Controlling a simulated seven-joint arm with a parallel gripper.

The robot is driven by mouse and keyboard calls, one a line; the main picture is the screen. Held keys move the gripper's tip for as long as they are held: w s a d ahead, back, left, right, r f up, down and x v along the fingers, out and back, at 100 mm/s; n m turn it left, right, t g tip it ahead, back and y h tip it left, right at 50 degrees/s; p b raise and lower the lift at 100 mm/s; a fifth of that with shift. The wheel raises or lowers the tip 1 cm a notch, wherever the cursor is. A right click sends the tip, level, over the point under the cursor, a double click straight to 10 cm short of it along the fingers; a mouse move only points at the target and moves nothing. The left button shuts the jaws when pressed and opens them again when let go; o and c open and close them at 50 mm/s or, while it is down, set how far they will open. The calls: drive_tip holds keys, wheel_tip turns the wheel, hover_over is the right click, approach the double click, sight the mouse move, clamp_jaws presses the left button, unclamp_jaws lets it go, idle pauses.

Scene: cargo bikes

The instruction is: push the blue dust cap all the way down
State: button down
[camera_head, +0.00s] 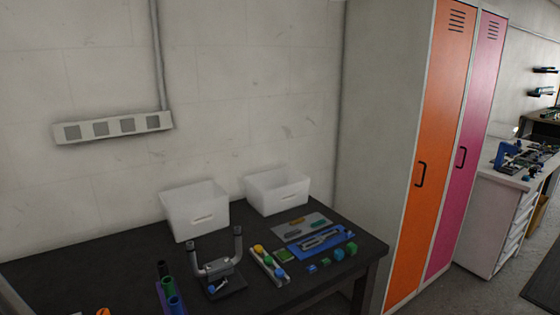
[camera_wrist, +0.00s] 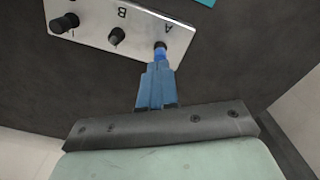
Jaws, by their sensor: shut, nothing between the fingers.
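In the wrist view a pale metal plate (camera_wrist: 95,22) lies on the dark table, with letters A and B printed on it. A small blue cap (camera_wrist: 160,54) sits at a dark post by the letter A, near the plate's right end. My gripper (camera_wrist: 158,66) is shut and empty, its blue fingers pointing at the cap. The fingertips are touching the cap or very close to it; I cannot tell which. They hide part of the cap, so its depth on the post is unclear.
Beside the cap on the plate stand a thin post (camera_wrist: 117,36) by B and a wider black knob (camera_wrist: 65,23). In the head view, two white bins (camera_head: 195,212) stand at the table's back. A clamp stand (camera_head: 216,268) and several small coloured parts occupy the front right.

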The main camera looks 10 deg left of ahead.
drive_tip(key=shift+r, duration=1.85)
